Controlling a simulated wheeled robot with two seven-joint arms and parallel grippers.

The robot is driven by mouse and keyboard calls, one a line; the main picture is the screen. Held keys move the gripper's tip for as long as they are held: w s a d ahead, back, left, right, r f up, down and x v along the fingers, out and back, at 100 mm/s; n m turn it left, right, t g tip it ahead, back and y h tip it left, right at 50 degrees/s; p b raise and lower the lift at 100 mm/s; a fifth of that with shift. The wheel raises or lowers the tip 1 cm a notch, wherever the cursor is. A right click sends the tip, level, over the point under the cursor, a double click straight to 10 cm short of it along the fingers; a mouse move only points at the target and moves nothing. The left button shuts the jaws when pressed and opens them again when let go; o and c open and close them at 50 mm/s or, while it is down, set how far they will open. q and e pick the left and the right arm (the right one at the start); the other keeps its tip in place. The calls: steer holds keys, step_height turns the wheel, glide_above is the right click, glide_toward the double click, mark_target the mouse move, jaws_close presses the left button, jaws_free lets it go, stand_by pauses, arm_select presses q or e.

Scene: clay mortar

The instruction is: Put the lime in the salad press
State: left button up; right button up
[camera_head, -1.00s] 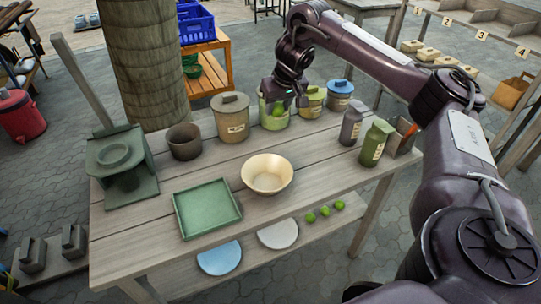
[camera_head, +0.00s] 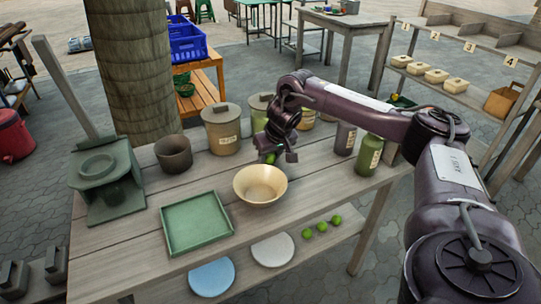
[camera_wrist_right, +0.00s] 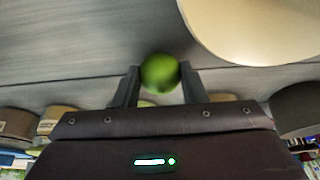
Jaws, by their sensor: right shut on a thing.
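A green lime (camera_wrist_right: 159,73) sits between the two fingers of my right gripper (camera_wrist_right: 158,88), and they are shut on it. In the head view my right gripper (camera_head: 273,155) holds the lime (camera_head: 270,158) above the table, behind and slightly right of the cream bowl (camera_head: 262,196). The grey-green press (camera_head: 98,176), with a round opening and a long lever, stands at the table's left end, well away from the gripper. Three more limes (camera_head: 321,227) lie on the lower shelf. My left gripper is not in view.
A dark pot (camera_head: 174,155) and a lidded tan jar (camera_head: 222,130) stand at the back. A grey bottle (camera_head: 345,138) and a green bottle (camera_head: 369,155) stand right. Plates lie on the lower shelf.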

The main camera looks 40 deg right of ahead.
steer(key=shift+f, duration=0.1)
steer(key=o, duration=1)
steer(key=shift+c, duration=0.2)
